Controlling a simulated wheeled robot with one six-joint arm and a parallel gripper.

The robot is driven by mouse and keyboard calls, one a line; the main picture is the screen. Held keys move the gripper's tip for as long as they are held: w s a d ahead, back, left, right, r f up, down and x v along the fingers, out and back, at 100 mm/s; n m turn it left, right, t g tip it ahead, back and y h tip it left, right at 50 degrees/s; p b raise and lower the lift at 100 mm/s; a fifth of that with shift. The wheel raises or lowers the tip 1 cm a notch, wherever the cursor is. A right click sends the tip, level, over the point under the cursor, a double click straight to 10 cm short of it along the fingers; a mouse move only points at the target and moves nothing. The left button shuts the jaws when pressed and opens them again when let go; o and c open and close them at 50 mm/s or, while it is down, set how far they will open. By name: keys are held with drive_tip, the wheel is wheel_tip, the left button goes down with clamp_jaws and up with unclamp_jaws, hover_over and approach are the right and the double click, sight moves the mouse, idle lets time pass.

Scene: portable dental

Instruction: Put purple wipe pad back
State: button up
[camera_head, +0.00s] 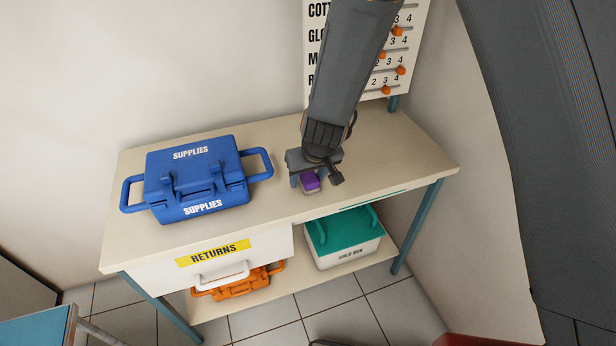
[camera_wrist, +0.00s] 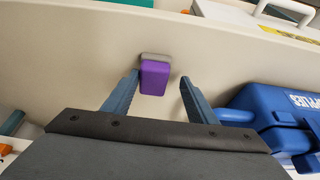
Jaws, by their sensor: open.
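The purple wipe pad (camera_head: 310,181) lies on the table top near its front edge, with a grey part along one side. My gripper (camera_head: 308,182) is open above the table, close to the pad, with a finger on either side in the wrist view (camera_wrist: 159,84). I cannot tell whether a finger touches the pad.
A closed blue SUPPLIES case (camera_head: 194,180) stands on the table at left. A RETURNS drawer (camera_head: 235,250) is below it. An orange case (camera_head: 238,284) and a green-lidded box (camera_head: 344,241) are on the lower shelf. A pegboard sign (camera_head: 398,62) stands behind.

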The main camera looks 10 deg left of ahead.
drive_tip(key=p+v, duration=0.8)
drive_tip(key=v, duration=0.4)
drive_tip(key=s+d+r+m, duration=0.2)
drive_tip(key=s+d+r, duration=0.1)
drive_tip(key=d, duration=0.7)
drive_tip(key=s+d+r+m+h, duration=0.1)
drive_tip(key=s+d+r, duration=0.3)
drive_tip(key=d, duration=0.5)
drive_tip(key=s+d+r+m+g+h, duration=0.1)
drive_tip(key=s+d+r+m, duration=0.2)
drive_tip(key=d, duration=0.7)
wheel_tip(320, 180, up, 3)
drive_tip(key=shift+s+d+f, duration=0.2)
drive_tip(key=shift+s+d, duration=0.15)
drive_tip(key=shift+s, duration=0.3)
wheel_tip(320, 180, down, 9)
drive_tip(key=g+b, duration=0.1)
drive_tip(key=b, duration=0.7)
drive_tip(key=shift+f, duration=0.2)
drive_tip(key=shift+w, duration=0.1)
